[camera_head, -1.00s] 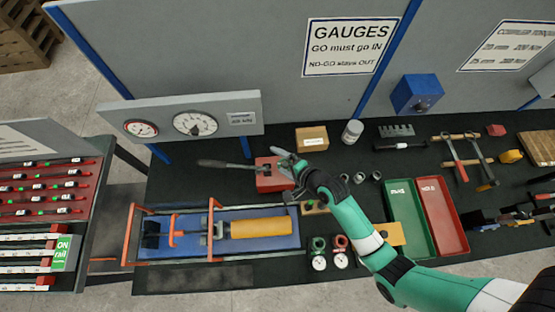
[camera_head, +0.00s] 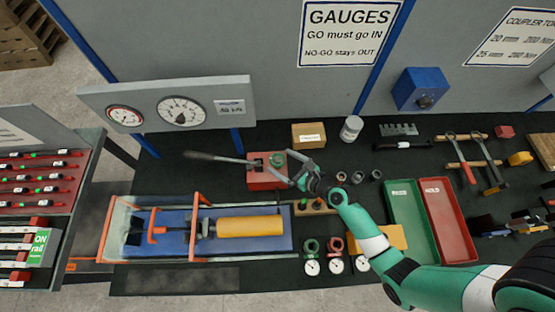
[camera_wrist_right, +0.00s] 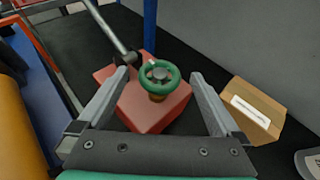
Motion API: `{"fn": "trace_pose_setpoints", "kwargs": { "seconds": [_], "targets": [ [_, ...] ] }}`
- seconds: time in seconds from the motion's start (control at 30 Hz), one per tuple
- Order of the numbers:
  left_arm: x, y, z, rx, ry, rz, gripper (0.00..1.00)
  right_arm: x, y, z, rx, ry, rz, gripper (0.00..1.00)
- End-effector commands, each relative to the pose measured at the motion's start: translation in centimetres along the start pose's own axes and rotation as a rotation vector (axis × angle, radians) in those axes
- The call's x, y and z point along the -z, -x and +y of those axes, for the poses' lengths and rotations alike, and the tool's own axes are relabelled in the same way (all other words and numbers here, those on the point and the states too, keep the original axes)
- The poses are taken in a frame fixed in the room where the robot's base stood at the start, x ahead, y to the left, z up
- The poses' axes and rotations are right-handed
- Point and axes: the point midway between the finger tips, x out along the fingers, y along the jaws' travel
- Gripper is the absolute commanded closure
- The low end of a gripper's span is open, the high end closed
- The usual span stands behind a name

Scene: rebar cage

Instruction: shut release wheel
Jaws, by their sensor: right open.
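The release wheel is a green ring handwheel (camera_wrist_right: 160,76) on top of a red pump block (camera_wrist_right: 150,112). In the head view the wheel (camera_head: 277,160) sits on the right part of the red block (camera_head: 266,181), beside a long grey lever (camera_head: 222,157). My right gripper (camera_head: 297,168) is open just right of the block. In the right wrist view its two fingers (camera_wrist_right: 157,85) stand apart on either side of the wheel; I cannot tell whether they touch it. My left gripper is not in view.
A cardboard box (camera_head: 309,135) and a white jar (camera_head: 351,129) stand behind the gripper. A blue press bed with a yellow cylinder (camera_head: 250,226) lies in front of the block.

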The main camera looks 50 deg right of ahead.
Motion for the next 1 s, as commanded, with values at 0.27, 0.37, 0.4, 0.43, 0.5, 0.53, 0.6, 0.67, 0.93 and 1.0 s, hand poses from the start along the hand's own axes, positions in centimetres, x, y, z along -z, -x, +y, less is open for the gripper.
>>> {"fn": "trace_pose_setpoints", "kwargs": {
  "seconds": [0.27, 0.37, 0.4, 0.43, 0.5, 0.53, 0.6, 0.67, 0.93, 1.0],
  "targets": [
    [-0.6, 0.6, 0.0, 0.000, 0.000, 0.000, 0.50, 0.1, -2.9, 0.0, -0.001, 0.000, 0.001, 0.00],
    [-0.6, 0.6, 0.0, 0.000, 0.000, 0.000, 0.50, 0.0, -3.0, 0.0, -0.001, 0.001, 0.000, 0.00],
    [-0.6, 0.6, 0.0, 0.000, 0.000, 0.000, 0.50, 0.0, -3.0, 0.0, -0.001, 0.001, 0.001, 0.00],
    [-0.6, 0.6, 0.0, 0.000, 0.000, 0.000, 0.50, 0.0, -2.9, 0.0, 0.000, 0.001, 0.001, 0.00],
    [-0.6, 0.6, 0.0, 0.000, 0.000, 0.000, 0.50, 0.0, -2.9, 0.0, 0.000, 0.001, 0.001, 0.04],
    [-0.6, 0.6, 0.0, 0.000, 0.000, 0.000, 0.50, 0.0, -2.9, 0.0, 0.000, 0.001, 0.001, 0.09],
    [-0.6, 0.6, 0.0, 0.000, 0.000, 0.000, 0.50, 0.0, -2.9, 0.0, 0.000, 0.001, 0.001, 0.22],
    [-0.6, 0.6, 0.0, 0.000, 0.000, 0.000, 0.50, 0.0, -2.9, 0.0, 0.000, 0.001, 0.001, 0.32],
    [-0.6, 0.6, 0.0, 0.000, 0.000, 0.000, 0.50, 0.0, -2.9, 0.0, -0.001, 0.001, 0.001, 0.81],
    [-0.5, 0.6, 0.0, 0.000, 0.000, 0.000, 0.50, 0.0, -2.9, 0.0, 0.000, 0.000, 0.001, 0.84]
  ]
}}
